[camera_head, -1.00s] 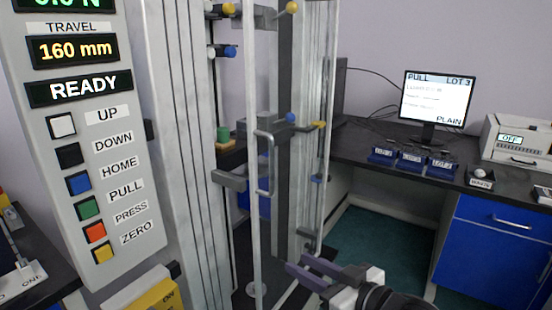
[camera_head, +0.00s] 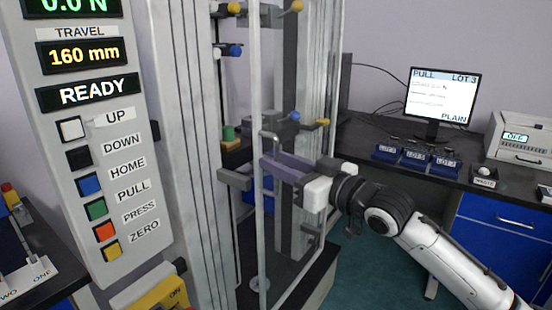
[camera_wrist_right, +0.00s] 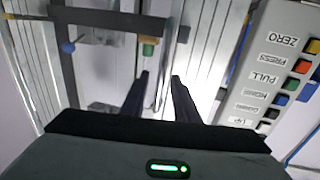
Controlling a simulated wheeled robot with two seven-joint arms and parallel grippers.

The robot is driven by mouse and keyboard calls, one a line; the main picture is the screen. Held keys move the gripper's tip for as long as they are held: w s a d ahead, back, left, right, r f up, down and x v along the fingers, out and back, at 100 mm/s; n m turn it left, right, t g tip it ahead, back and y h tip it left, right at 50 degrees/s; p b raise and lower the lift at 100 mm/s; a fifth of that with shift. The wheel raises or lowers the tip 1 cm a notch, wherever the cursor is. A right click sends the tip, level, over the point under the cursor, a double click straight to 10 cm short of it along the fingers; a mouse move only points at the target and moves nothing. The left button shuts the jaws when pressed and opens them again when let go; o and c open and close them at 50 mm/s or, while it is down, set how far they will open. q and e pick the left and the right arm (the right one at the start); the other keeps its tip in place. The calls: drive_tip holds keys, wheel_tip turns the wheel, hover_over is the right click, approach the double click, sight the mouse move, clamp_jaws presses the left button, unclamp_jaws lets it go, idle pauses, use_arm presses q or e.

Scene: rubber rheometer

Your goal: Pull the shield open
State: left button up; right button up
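The shield is a clear panel with a pale frame (camera_head: 257,100) on the front of the tall test machine. Its grey bar handle (camera_head: 276,139) stands upright near the frame's left edge. My right gripper (camera_head: 268,166) is at the handle, its purple-grey fingers pointing left and covering the handle's middle. In the right wrist view the dark fingers (camera_wrist_right: 160,80) stand apart with a gap between them. I cannot tell whether they touch the handle. The shield looks closed. My left gripper is not in view.
The control panel (camera_head: 98,180) with coloured buttons stands close on the left. A green-topped specimen piece (camera_head: 229,133) is inside the machine. A dark bench (camera_head: 385,140) with a monitor (camera_head: 441,95) and blue lot trays (camera_head: 415,159) is at the right.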

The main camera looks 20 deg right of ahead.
drive_tip(key=shift+w+a, duration=0.3)
drive_tip(key=shift+w, duration=0.25)
clamp_jaws()
drive_tip(key=shift+s, duration=0.1)
